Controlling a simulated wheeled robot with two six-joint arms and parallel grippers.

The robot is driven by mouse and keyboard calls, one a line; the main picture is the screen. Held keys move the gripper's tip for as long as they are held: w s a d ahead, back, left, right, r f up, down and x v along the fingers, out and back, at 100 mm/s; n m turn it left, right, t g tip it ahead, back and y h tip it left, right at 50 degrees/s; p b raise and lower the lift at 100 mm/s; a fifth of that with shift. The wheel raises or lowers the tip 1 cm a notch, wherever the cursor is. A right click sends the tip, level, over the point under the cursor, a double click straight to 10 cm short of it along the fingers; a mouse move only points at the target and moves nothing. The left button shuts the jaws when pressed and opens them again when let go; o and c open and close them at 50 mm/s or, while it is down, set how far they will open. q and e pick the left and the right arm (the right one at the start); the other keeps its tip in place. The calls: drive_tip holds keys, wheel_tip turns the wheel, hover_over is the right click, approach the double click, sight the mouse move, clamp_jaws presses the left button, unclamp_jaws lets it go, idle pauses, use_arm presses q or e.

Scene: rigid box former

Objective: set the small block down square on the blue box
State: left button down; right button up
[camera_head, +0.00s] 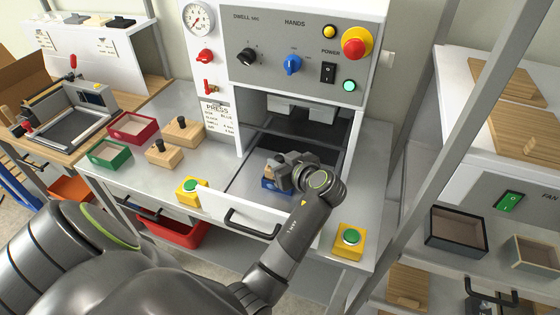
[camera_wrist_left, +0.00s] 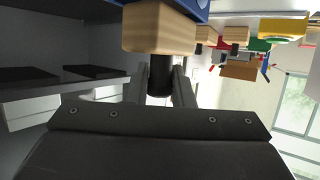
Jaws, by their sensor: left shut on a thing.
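My left gripper (camera_head: 283,173) is inside the press opening, above the drawer. In the left wrist view its fingers (camera_wrist_left: 159,88) are shut on the black knob (camera_wrist_left: 159,72) of a small wooden block (camera_wrist_left: 165,28). The block hangs from the gripper, and the wrist picture is upside down. The blue box (camera_head: 268,186) is on the drawer plate, mostly hidden by the gripper. A strip of blue (camera_wrist_left: 190,12) shows beyond the block in the wrist view. I cannot tell whether block and box touch. My right gripper is not in view.
Two other knobbed blocks (camera_head: 164,154) stand on the bench, beside a green tray (camera_head: 109,152) and a red tray (camera_head: 132,127). Yellow green-button boxes (camera_head: 348,240) (camera_head: 191,190) flank the open drawer. The press head (camera_head: 300,108) hangs above the gripper.

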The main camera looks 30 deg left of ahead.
use_arm(q)
drive_tip(key=shift+f, duration=0.15)
drive_tip(key=c, duration=1.2)
unclamp_jaws()
drive_tip(key=shift+o, duration=0.2)
